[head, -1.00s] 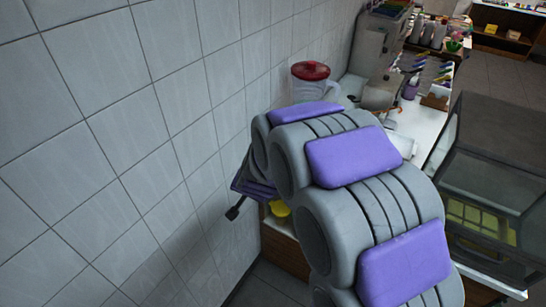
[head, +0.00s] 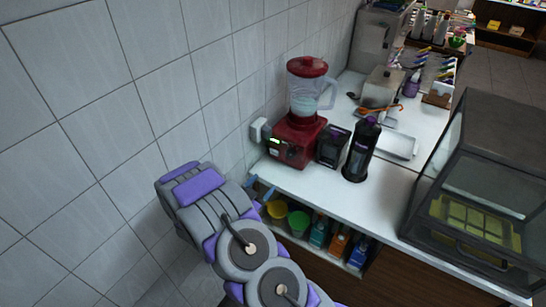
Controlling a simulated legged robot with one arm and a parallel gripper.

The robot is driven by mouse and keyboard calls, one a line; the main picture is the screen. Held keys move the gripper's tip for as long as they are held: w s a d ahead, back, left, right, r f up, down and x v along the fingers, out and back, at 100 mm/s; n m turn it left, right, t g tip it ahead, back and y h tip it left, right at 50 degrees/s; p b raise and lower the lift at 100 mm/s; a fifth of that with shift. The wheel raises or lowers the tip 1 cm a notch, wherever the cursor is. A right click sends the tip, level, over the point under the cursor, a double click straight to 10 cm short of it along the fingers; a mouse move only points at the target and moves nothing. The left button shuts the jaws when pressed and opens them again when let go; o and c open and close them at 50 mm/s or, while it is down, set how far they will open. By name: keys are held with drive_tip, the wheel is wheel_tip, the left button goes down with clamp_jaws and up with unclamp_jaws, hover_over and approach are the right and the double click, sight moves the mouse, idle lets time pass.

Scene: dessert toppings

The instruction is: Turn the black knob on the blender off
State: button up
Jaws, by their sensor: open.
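The blender stands on the white counter against the tiled wall, with a red base (head: 297,142), a clear jug (head: 306,95) holding pale contents, and a red lid (head: 307,66). A small green light shows on its front. A dark spot low on the base front may be the black knob (head: 290,153), but it is too small to be sure.
A black box-like item (head: 332,146) and a dark bottle (head: 361,150) stand right of the blender. A white outlet (head: 259,131) is on the wall at left. Cups and bottles fill the shelf below. A glass case (head: 485,190) stands at right.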

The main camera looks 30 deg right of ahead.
drive_tip(key=b, duration=0.3)
approach(289, 156)
drive_tip(key=shift+h, duration=0.4)
drive_tip(key=x, duration=0.5)
drive_tip(key=f+x, duration=0.1)
drive_tip(key=x, duration=0.1)
drive_tip(key=shift+w+d, duration=0.2)
drive_tip(key=shift+d, duration=0.1)
drive_tip(key=shift+w+d+r, duration=0.1)
drive_tip(key=shift+w+d, duration=0.25)
drive_tip(key=shift+d, duration=0.25)
drive_tip(key=c, duration=1.1)
